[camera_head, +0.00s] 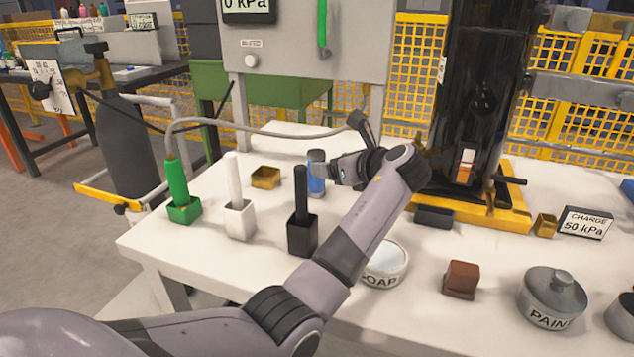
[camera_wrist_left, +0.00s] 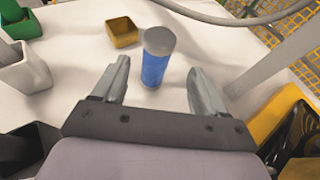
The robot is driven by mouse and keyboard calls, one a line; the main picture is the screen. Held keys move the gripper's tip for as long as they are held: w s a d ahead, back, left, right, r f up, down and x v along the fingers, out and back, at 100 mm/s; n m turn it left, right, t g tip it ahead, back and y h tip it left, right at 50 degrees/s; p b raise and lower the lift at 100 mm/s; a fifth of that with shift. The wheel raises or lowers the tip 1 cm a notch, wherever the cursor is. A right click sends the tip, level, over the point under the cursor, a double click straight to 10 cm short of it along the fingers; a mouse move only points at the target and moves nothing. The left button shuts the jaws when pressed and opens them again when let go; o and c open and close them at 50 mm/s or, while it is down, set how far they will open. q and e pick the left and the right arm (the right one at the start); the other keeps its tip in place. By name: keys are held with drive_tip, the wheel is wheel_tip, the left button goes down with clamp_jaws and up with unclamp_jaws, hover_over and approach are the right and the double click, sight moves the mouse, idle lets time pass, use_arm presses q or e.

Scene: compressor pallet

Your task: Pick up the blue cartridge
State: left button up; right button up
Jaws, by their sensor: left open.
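The blue cartridge (camera_head: 317,173) stands upright on the white table, with a grey cap on top. In the head view it is just left of my left gripper (camera_head: 335,170), which reaches it from the right and partly hides it. In the left wrist view the blue cartridge (camera_wrist_left: 155,66) stands ahead of the fingers, a little left of the middle of the gap. My left gripper (camera_wrist_left: 160,75) is open, with one finger to each side of that line. No grip on the cartridge shows. My right gripper is not in view.
On the white table (camera_head: 240,262) stand a small brass tray (camera_head: 265,177), green (camera_head: 178,190), white (camera_head: 238,215) and black (camera_head: 302,225) holders, a soap tin (camera_head: 385,268), a brown block (camera_head: 461,280) and a paint pot (camera_head: 551,300). A dark cylinder (camera_head: 480,90) rises at right. A hose (camera_head: 250,130) arches behind.

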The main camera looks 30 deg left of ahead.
sight(316, 190)
use_arm(q)
drive_tip(key=shift+x, duration=0.95)
drive_tip(key=x, duration=0.1)
drive_tip(key=b+x, duration=0.1)
drive_tip(key=x, duration=0.1)
drive_tip(key=b+x, duration=0.1)
drive_tip(key=x, duration=0.1)
drive_tip(key=shift+s+a+f, duration=0.1)
drive_tip(key=shift+s, duration=0.15)
drive_tip(key=shift+w+a, duration=0.1)
drive_tip(key=c, duration=1.1)
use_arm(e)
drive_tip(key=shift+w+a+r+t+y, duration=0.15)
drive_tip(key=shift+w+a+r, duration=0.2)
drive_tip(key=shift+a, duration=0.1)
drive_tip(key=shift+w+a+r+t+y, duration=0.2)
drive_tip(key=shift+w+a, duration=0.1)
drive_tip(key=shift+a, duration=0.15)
